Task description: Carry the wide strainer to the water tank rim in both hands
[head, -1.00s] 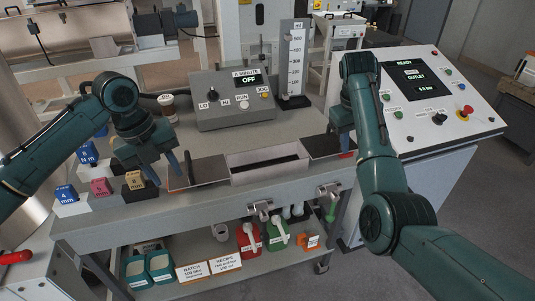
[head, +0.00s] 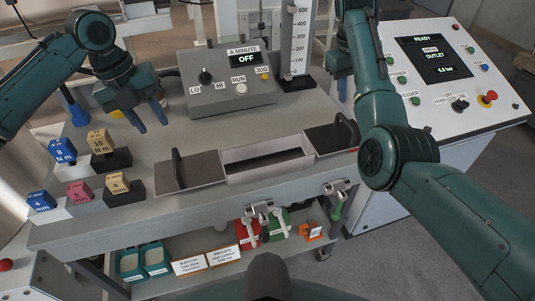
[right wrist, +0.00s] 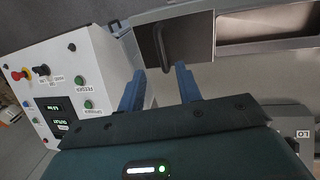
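What looks like the wide strainer is a long grey piece on the bench. It has a pale open trough (head: 265,163) in the middle and a dark plate with an upright handle at each end: left handle (head: 178,168), right handle (head: 346,130). My left gripper (head: 152,116) is open and empty, above the bench behind the left handle. My right gripper is mostly hidden by my arm in the head view. In the right wrist view my right gripper (right wrist: 160,86) is open, with the right handle (right wrist: 164,46) ahead of the fingertips, apart from them. I cannot pick out the water tank rim.
Marked blocks, including a blue one (head: 62,150), stand at the bench's left end. A control box (head: 235,85) reading OFF and a measuring scale (head: 297,40) stand behind. A sloped control panel (head: 440,75) is at right. Containers and cards (head: 190,264) lie on the lower shelf.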

